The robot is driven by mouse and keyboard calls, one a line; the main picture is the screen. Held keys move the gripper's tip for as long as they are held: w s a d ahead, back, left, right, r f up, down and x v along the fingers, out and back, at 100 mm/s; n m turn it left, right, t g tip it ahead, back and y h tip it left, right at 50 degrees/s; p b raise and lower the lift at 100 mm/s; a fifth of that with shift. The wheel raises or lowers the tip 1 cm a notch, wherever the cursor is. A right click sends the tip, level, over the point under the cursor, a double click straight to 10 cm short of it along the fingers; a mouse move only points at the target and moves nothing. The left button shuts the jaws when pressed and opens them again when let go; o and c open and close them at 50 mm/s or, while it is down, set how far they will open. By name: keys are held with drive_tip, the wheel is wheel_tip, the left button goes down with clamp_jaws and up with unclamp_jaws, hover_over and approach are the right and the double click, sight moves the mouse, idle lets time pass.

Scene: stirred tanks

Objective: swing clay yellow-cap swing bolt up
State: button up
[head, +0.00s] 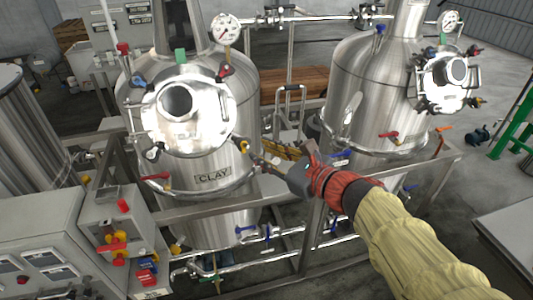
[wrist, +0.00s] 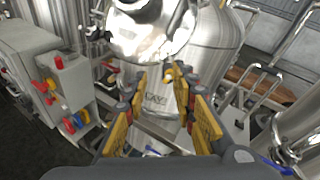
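The tank labelled CLAY (head: 213,178) stands left of centre with a round bright hatch (head: 205,120) on its front. The yellow-cap swing bolt (head: 243,145) is at the hatch's lower right edge and appears to hang outward and down. My gripper (head: 258,160) is just right of and below the yellow cap. In the wrist view my gripper (wrist: 158,72) is open, its two fingers apart and pointing at the tank. A small yellow piece, seemingly the cap (wrist: 168,77), shows between the fingertips, nearer the right finger. I cannot tell whether they touch.
A pressure gauge (head: 225,29) is above. A second tank (head: 372,90) stands right. A frame rail (head: 200,211) and control box (head: 122,222) are below left.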

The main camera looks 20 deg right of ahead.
drive_tip(key=shift+s, duration=0.2)
drive_tip(key=shift+c, duration=0.4)
drive_tip(key=w+d+f+m, duration=0.1)
drive_tip(key=d+f, duration=0.2)
drive_tip(key=w+d+f+m+g+h+p, duration=0.1)
drive_tip(key=d+f, duration=0.1)
drive_tip(key=d, duration=0.1)
drive_tip(key=w+d+f+m+p, duration=0.1)
drive_tip(key=d+f, duration=0.2)
drive_tip(key=d, duration=0.1)
drive_tip(key=shift+w+d+f, duration=0.1)
drive_tip(key=shift+f, duration=0.25)
clamp_jaws()
drive_tip(key=w+d+f+p, duration=0.1)
drive_tip(key=d+f, duration=0.2)
drive_tip(key=f, duration=0.1)
drive_tip(key=n+y+p, duration=0.3)
drive_tip(key=n+y, duration=0.6)
drive_tip(key=n, duration=0.8)
approach(241, 143)
drive_tip(key=w+d+f, duration=0.1)
drive_tip(key=w+f, duration=0.2)
drive_tip(key=w, duration=0.1)
drive_tip(key=shift+w+a+r+p, duration=0.1)
drive_tip(key=shift+a+r+p, duration=0.25)
drive_tip(key=shift+a, duration=0.35)
drive_tip(key=shift+a+r+p, duration=0.15)
drive_tip(key=shift+a+r, duration=0.3)
drive_tip(key=shift+a, duration=0.3)
